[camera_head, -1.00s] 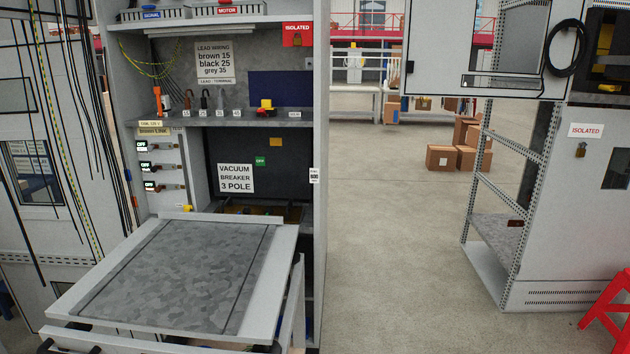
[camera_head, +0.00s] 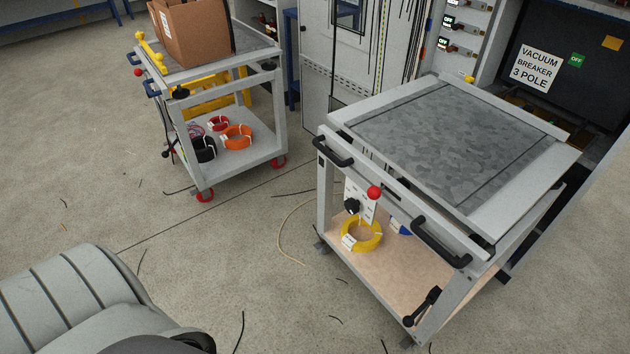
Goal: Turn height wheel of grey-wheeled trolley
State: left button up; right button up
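The grey-wheeled trolley (camera_head: 545,152) stands at the right, its grey metal top level and its far end at the breaker cabinet. One grey caster (camera_head: 322,246) shows at its near left leg. On its near side, under the top, is a small black round knob or wheel (camera_head: 351,206) on a white plate, which looks like the height wheel. A red ball knob (camera_head: 374,192) sits just right of it. Neither gripper is in view. A grey link of my own arm shows at the lower left, well away from the trolley.
A second trolley (camera_head: 240,157) with red casters stands at the left, carrying a cardboard box (camera_head: 190,30). Black handles (camera_head: 440,243) stick out from the near trolley's front. A yellow coil (camera_head: 362,236) lies on its lower shelf. Cable scraps litter the otherwise clear floor.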

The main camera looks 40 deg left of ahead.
aim_at(352, 206)
jog(key=u, duration=0.8)
jog(key=i+j, duration=0.1)
jog(key=j+z, duration=0.05)
jog(key=j, duration=0.05)
